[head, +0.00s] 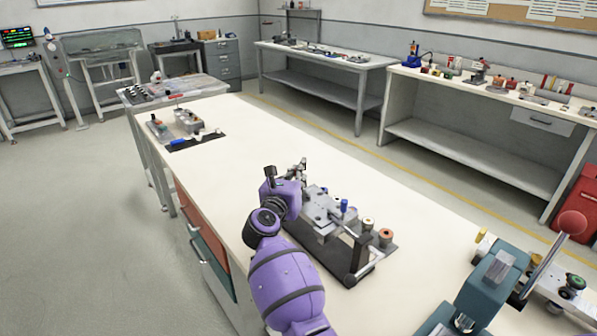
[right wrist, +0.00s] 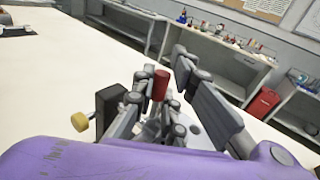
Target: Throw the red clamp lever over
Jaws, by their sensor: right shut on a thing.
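My right gripper (head: 300,172), on the purple arm, is at the far left end of the grey clamp fixture (head: 322,212) on the long white bench. In the right wrist view my right gripper (right wrist: 168,104) has its fingers shut around the red clamp lever (right wrist: 160,84), whose red grip stands up between them. In the head view the lever is hidden by the gripper. A blue knob (head: 344,205) stands on the fixture. My left gripper is not in view.
A teal press (head: 493,275) with a red ball handle (head: 571,222) is at the right. A dark mat (head: 200,143) with small parts lies at the far end. Bench between is clear.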

